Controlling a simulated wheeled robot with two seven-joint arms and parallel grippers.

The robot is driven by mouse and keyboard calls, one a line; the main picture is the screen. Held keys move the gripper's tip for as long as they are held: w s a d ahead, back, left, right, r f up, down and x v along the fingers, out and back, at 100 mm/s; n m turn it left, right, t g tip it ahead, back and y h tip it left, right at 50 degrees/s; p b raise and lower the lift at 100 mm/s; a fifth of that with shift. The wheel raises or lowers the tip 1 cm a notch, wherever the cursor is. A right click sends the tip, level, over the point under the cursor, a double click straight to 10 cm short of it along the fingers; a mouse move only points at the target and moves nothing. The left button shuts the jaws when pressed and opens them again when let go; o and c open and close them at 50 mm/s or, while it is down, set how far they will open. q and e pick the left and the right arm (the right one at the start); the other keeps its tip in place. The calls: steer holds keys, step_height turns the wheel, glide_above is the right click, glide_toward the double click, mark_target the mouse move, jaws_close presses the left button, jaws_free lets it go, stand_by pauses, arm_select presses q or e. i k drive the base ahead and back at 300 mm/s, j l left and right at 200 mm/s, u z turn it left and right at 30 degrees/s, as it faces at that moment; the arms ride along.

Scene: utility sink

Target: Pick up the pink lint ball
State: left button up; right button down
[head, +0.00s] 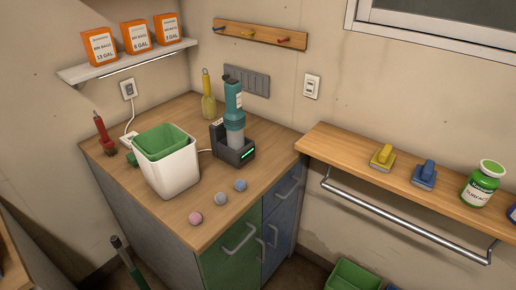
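The pink lint ball (196,218) lies on the wooden counter top near its front edge. A grey lint ball (221,199) and a blue lint ball (240,185) lie in a row to its right, farther back. Nothing touches the pink ball. Neither of my grippers shows in the head view.
A white bin (172,176) with a green liner stands behind the pink ball. A teal handheld vacuum (234,112) sits in its black dock (235,154). A wooden shelf (405,192) with brushes runs along the right. The counter's front corner is clear.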

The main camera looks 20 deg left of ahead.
mark_target(195, 218)
steer(key=u, duration=0.95)
